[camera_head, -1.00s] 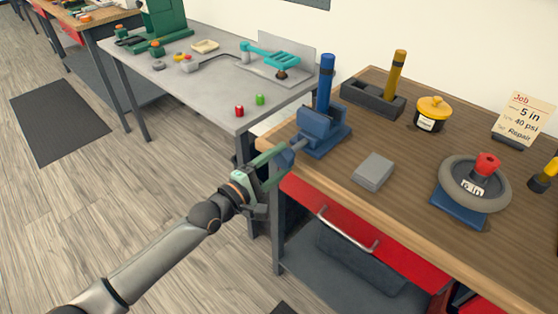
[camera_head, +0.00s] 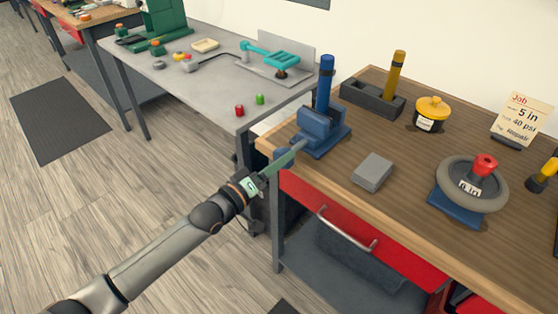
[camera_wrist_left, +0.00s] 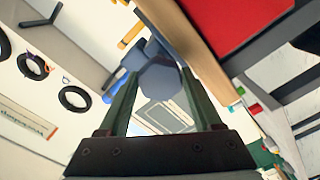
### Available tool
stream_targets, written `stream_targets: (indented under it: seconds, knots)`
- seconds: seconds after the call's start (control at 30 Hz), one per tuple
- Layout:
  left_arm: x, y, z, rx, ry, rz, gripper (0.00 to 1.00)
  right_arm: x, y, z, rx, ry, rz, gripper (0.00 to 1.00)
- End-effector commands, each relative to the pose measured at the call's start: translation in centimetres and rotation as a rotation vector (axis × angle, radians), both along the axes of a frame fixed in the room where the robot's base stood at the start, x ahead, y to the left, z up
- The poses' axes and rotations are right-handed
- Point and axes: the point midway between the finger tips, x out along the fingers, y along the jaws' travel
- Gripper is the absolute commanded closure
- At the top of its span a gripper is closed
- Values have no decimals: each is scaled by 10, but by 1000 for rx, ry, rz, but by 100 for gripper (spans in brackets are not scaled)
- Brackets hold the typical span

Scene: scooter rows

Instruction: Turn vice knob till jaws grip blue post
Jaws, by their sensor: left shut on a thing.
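The blue vice (camera_head: 322,132) is at the wooden bench's left corner. The blue post (camera_head: 326,82) stands upright at its jaws; I cannot tell if there is a gap between jaws and post. The vice knob (camera_head: 282,158) sticks out past the bench edge, partly hidden by my left gripper (camera_head: 291,156). In the left wrist view the many-sided blue knob (camera_wrist_left: 160,77) sits between the two green fingers of my left gripper (camera_wrist_left: 159,84), which is shut on it. My right gripper is not in view.
A grey block (camera_head: 373,172) lies on the wooden bench (camera_head: 400,215), right of the vice. A dark holder (camera_head: 372,100) with a yellow post is behind. A red drawer (camera_head: 350,232) with a handle is below. The grey table (camera_head: 215,85) stands close on the left.

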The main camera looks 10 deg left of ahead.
Motion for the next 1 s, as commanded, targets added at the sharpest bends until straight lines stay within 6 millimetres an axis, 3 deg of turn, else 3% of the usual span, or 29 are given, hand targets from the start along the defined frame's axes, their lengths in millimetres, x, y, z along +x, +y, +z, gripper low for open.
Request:
stream_targets:
  seconds: [1.0]
  knots:
    - [2, 3, 0, 784, -567, 2, 90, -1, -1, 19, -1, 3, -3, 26]
